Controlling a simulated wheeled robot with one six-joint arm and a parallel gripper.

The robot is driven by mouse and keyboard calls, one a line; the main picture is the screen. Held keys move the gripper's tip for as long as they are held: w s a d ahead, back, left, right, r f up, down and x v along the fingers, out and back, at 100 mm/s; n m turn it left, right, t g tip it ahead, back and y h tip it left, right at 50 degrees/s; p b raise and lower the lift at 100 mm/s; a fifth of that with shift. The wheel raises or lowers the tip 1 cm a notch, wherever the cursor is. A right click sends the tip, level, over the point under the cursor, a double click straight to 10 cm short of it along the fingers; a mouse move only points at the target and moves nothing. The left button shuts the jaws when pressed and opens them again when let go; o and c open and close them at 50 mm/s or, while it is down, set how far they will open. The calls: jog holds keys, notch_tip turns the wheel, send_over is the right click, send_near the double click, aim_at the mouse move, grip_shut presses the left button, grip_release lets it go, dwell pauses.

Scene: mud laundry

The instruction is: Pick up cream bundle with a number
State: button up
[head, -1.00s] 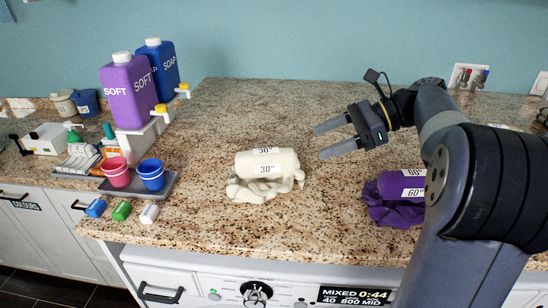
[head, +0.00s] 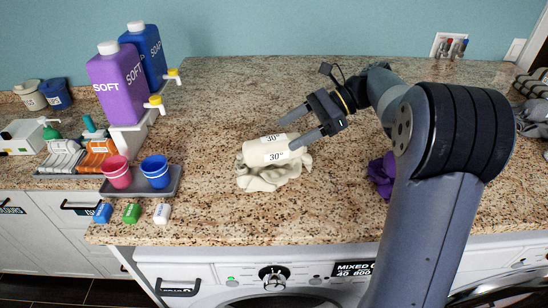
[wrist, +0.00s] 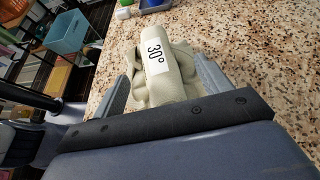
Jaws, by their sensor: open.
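The cream bundle (head: 268,153) lies on the speckled counter, a roll on a crumpled cloth base, with white "30°" labels. In the wrist view the bundle (wrist: 181,75) sits ahead of and partly between my fingers, its label facing the camera. My gripper (head: 296,130) is open and empty, with its fingertips close to the bundle's right and back side. In the wrist view my gripper (wrist: 162,80) has one finger on each side of the bundle's near part. I cannot tell whether either finger touches it.
A purple bundle (head: 379,174) lies to the right, partly hidden behind my arm. A grey tray (head: 172,187) with pink and blue cups stands at left, small coloured blocks in front. Purple and blue bottles (head: 118,82) stand behind. The counter behind the bundle is clear.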

aim_at(283, 137)
jog(key=x, duration=0.4)
jog(key=shift+s+a+p, duration=0.1)
jog(key=shift+s+p, duration=0.05)
jog(key=shift+p, duration=0.15)
jog(key=shift+c, duration=0.3)
jog(key=c, duration=1.4)
